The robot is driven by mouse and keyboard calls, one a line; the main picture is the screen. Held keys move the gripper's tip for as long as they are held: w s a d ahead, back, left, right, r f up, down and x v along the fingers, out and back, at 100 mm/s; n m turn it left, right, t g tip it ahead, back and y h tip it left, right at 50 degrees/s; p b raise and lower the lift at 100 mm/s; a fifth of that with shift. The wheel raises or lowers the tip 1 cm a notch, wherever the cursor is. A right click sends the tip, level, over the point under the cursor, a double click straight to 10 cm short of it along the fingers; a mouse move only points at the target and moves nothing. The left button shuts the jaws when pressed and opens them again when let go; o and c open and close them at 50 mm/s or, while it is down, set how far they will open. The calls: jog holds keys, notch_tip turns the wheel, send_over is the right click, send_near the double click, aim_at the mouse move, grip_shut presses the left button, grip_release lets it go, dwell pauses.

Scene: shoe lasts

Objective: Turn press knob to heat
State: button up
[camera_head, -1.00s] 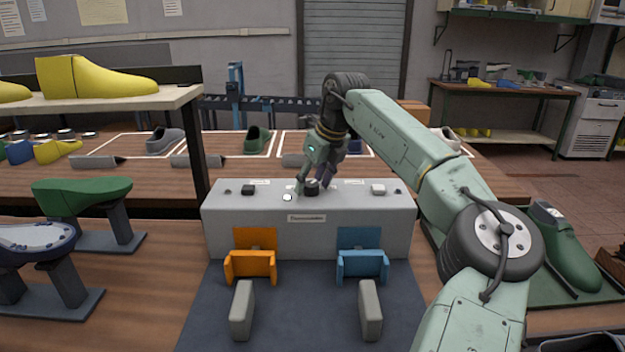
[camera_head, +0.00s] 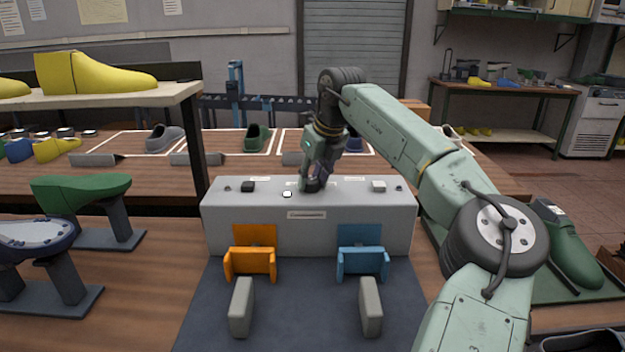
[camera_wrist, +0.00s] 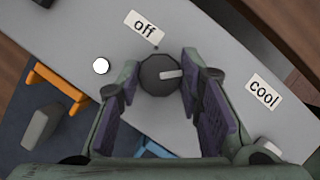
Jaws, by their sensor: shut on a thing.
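The press knob (camera_head: 311,186) is a dark round knob on top of the grey press housing (camera_head: 245,225). In the wrist view the knob (camera_wrist: 158,77) has a pale pointer line, which points right, between the "off" label (camera_wrist: 146,27) and the "cool" label (camera_wrist: 263,92). It is closer to the "cool" side. My gripper (camera_head: 314,183) is down over the knob, also seen in the wrist view (camera_wrist: 163,80). It is shut on the knob, one finger on each side. No "heat" label is readable in either view.
A white round button (camera_head: 287,194) sits just left of the knob. A black block (camera_head: 248,187) and a white block (camera_head: 378,187) stand on the housing. Orange (camera_head: 250,262) and blue (camera_head: 362,262) holders stand in front. A shelf with a yellow last (camera_head: 95,75) is at left.

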jog(key=o, duration=1.2)
jog(key=shift+c, duration=0.2)
jog(key=v, duration=1.2)
